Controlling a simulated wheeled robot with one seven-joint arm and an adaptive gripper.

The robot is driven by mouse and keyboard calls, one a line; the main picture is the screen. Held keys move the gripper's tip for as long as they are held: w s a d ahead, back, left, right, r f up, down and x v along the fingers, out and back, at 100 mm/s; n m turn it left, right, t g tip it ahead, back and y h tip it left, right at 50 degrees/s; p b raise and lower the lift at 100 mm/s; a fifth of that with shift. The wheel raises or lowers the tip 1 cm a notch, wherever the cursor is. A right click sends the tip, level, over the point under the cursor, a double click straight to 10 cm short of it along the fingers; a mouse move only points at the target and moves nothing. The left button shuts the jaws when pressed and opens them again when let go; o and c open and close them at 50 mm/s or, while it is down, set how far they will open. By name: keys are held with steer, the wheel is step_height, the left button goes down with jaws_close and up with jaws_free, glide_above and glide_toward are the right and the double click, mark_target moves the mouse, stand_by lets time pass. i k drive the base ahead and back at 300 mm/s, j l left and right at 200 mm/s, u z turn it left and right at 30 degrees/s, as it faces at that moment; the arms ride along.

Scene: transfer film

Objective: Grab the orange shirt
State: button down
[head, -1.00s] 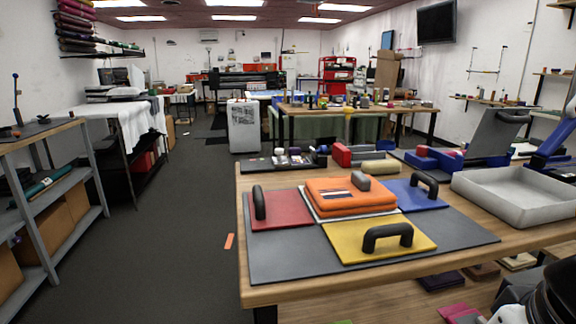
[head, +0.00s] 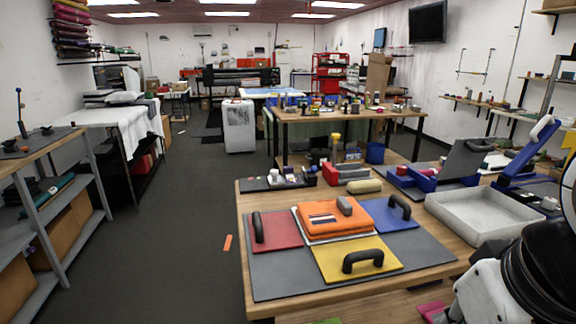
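A folded orange shirt (head: 325,222) lies in a flat stack on a white board in the middle of the near wooden table (head: 446,252). My arm shows at the lower right corner, apart from the shirt. My gripper cannot be made out.
A grey tray (head: 476,232) stands right of the plates. A blue-based press (head: 440,165) stands behind it. Small items and a beige roll (head: 364,186) line the table's back edge. Open floor (head: 190,250) lies left of the table, with shelves (head: 50,210) beyond.

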mark_target(343, 216)
steer(key=i, duration=1.1)
